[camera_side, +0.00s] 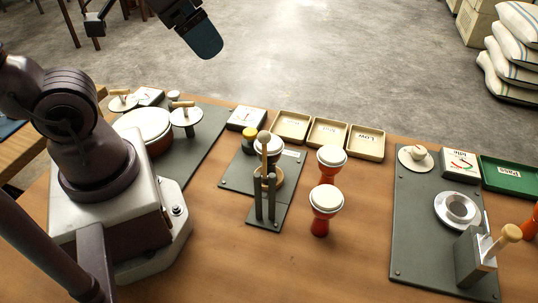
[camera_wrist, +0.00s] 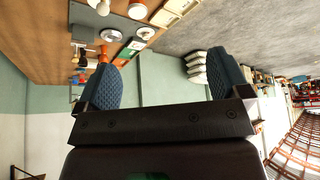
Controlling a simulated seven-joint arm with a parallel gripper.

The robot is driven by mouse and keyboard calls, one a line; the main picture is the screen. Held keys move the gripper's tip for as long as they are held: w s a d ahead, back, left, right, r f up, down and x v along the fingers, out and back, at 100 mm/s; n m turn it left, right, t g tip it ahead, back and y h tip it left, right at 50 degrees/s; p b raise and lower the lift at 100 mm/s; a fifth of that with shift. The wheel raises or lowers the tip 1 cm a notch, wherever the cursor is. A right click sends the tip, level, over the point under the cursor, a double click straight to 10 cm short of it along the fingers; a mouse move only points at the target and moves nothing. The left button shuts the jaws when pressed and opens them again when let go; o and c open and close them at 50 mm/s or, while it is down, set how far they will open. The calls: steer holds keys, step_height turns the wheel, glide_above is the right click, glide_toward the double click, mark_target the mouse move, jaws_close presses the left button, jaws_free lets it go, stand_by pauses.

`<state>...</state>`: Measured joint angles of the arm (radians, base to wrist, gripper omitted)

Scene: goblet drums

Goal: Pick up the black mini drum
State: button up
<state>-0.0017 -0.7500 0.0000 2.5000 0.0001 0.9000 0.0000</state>
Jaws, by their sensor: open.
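A small drum with a white head and a dark body (camera_side: 270,146) stands on a grey board in the side view, partly hidden behind an upright post with a round wooden knob; it looks like the black mini drum. Two red goblet drums with white heads stand right of it, one farther back (camera_side: 331,162) and one nearer (camera_side: 324,208). My gripper (camera_side: 206,44) is high above the floor beyond the table's far edge, well away from the drums. In the wrist view my gripper (camera_wrist: 160,68) has its two blue pads wide apart with nothing between them. I cannot make out the black drum there.
Three labelled tan trays (camera_side: 327,133) line the far edge. A grey board (camera_side: 412,230) at right carries a metal press (camera_side: 474,258); a green tray (camera_side: 510,175) lies beyond. A larger drum (camera_side: 142,124) is at left.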

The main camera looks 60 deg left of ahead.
steer(key=a+f+n+g, duration=0.2)
steer(key=a+f+g, duration=0.1)
steer(key=f, duration=0.2)
steer(key=n+t+h, duration=0.9)
steer(key=n+h, duration=0.4)
steer(key=n, duration=1.2)
glide_toward(270, 150)
steer(key=d+f, duration=0.2)
steer(key=d, duration=0.1)
steer(key=shift+s+f, duration=0.2)
steer(key=shift+s, duration=0.05)
steer(key=shift+w+a+n+t+y, duration=0.7)
steer(key=shift+w+a+t+y, duration=0.2)
steer(key=shift+w+a+t, duration=0.2)
steer(key=shift+w+r, duration=0.1)
steer(key=shift+w, duration=0.15)
steer(key=x, duration=0.7)
